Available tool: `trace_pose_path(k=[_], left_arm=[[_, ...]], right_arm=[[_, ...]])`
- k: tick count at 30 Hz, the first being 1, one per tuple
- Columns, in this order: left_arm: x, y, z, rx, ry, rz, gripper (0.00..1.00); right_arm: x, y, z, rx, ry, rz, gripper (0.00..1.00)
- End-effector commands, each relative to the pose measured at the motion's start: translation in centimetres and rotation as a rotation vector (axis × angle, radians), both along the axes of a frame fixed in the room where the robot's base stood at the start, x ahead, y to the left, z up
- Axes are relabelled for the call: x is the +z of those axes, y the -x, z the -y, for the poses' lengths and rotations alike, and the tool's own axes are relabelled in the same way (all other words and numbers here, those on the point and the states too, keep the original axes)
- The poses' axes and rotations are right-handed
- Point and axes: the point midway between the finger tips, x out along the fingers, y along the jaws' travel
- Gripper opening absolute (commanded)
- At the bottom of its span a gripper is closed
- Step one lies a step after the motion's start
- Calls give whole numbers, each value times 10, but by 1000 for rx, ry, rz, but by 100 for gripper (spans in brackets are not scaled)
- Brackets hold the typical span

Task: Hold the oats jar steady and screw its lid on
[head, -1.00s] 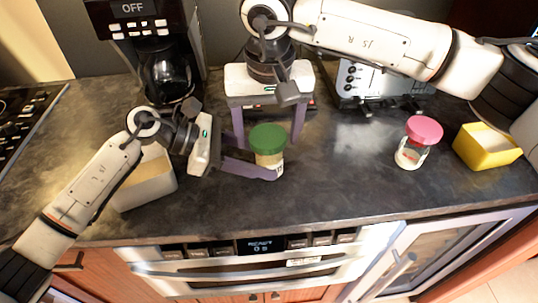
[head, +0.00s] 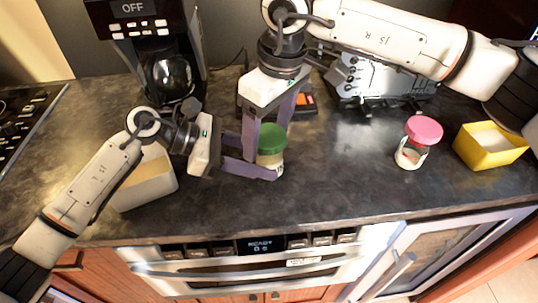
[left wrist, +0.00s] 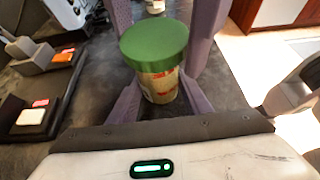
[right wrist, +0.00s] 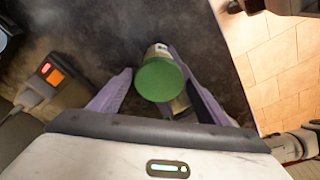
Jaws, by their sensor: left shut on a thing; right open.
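The oats jar (head: 270,161) stands upright on the dark counter with its green lid (head: 271,138) on top. I cannot tell how tight the lid is. My left gripper (head: 266,165) is shut on the jar body from the left; its fingers flank the body in the left wrist view (left wrist: 160,103). My right gripper (head: 268,142) comes down from above and is open. In the right wrist view the lid (right wrist: 159,80) lies between its spread fingers, with gaps beside it. One right finger partly hides the jar and lid in the head view.
A glass jar with a pink lid (head: 424,131) and a yellow container (head: 489,146) stand to the right. A beige box (head: 147,181) sits beneath my left arm. A coffee maker (head: 150,50) and a silver appliance (head: 375,82) stand behind. The counter front is clear.

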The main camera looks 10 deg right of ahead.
Motion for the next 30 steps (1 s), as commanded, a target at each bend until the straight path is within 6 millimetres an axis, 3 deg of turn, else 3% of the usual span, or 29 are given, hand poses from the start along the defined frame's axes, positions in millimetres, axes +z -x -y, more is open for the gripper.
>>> trace_pose_path(k=[2,10,14,21,30], left_arm=[[1,0,0,0,1,1,4],[1,0,0,0,1,1,4],[1,0,0,0,2,1,4],[1,-1,0,2,2,1,4],[1,-1,0,4,2,1,4]], right_arm=[[0,0,0,-2,0,0,70],[0,0,0,-3,0,0,26],[0,0,0,-30,0,0,25],[0,0,-1,-317,0,0,25],[0,1,-1,-535,2,-1,25]])
